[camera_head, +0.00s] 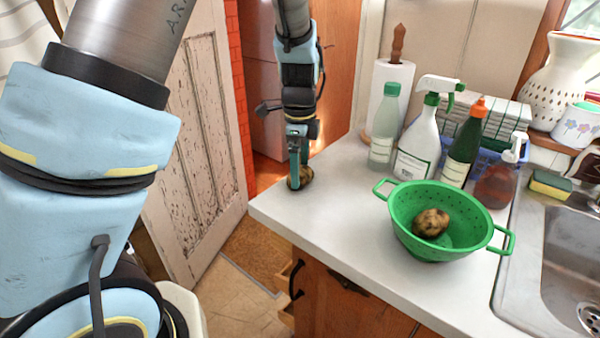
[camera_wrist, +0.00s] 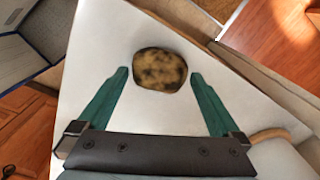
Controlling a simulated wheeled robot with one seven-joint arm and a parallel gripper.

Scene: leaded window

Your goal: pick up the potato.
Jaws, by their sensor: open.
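A brown, dark-speckled potato (camera_head: 303,178) lies near the far left corner of the white counter. In the wrist view this potato (camera_wrist: 160,66) sits between the tips of the two green fingers, with a small gap on each side. My gripper (camera_head: 298,168) points down just above and in front of it, partly hiding it in the head view. In the wrist view my gripper (camera_wrist: 159,77) is open and empty. A second potato (camera_head: 431,222) lies inside a green colander (camera_head: 403,232) on the counter, to the right.
Behind the colander stand a clear bottle (camera_head: 382,130), a white spray bottle (camera_head: 416,150), a dark green bottle (camera_head: 463,145) and a paper towel roll (camera_head: 388,85). A sink (camera_head: 560,265) is at the right. The counter (camera_head: 335,215) left of the colander is clear.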

